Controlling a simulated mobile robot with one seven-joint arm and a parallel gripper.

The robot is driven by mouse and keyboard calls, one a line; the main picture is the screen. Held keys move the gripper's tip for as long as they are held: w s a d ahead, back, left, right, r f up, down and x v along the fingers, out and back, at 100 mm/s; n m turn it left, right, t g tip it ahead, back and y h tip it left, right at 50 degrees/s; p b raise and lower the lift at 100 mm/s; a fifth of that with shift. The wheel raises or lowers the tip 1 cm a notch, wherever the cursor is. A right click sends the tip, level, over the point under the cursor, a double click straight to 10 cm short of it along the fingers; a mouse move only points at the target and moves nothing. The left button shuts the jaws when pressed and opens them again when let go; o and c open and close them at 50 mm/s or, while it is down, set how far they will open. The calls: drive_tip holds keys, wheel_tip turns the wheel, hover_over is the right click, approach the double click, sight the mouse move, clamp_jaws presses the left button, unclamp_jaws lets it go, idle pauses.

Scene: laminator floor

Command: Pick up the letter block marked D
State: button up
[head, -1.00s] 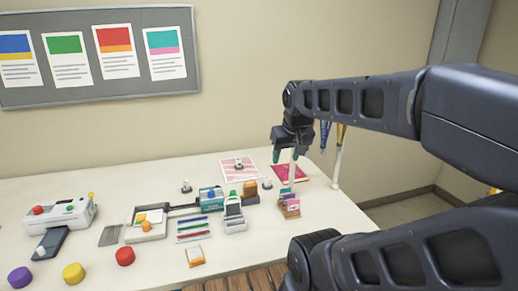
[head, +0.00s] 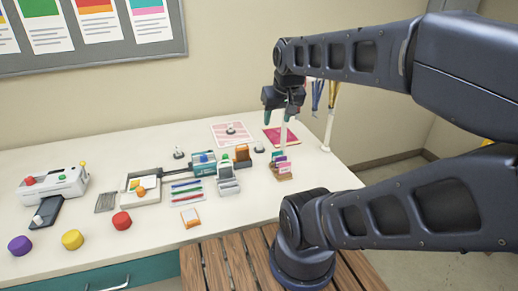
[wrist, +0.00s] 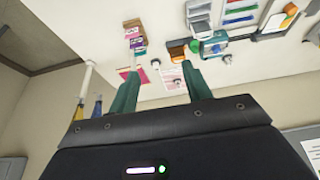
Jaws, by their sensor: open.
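I cannot make out a letter block marked D in either view; no letter is legible on any object. My gripper (head: 281,115) is open and empty, with teal fingers, held above the back right part of the white table (head: 125,210). In the wrist view, my gripper (wrist: 161,84) shows its two fingers spread apart with nothing between them. A small brown holder with pink and purple cards (head: 280,172) stands on the table below my gripper, and it also shows in the wrist view (wrist: 135,40).
Pink sheets (head: 280,137) lie at the back. A white and teal device (head: 203,163), coloured pens (head: 186,190) and a tray (head: 142,189) fill the middle. Red, yellow and purple knobs (head: 73,239) stand in front. A white post (head: 328,130) rises at right. Wooden slats (head: 220,262) lie before the table.

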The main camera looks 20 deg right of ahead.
drive_tip(key=shift+o, duration=0.4)
drive_tip(key=shift+w, duration=0.1)
idle(0.3)
drive_tip(key=n+g+h, duration=0.4)
drive_tip(key=n+h, duration=0.1)
drive_tip(key=n, duration=1.4)
hover_over(258, 142)
drive_tip(key=a, duration=0.3)
wheel_tip(258, 142, down, 24)
drive_tip(key=x, duration=0.5)
drive_tip(key=shift+d+f, duration=0.1)
drive_tip(key=shift+f, duration=0.3)
drive_tip(key=shift+y, duration=0.3)
drive_tip(key=shift+a+x, duration=0.2)
drive_tip(key=shift+x, duration=2.4)
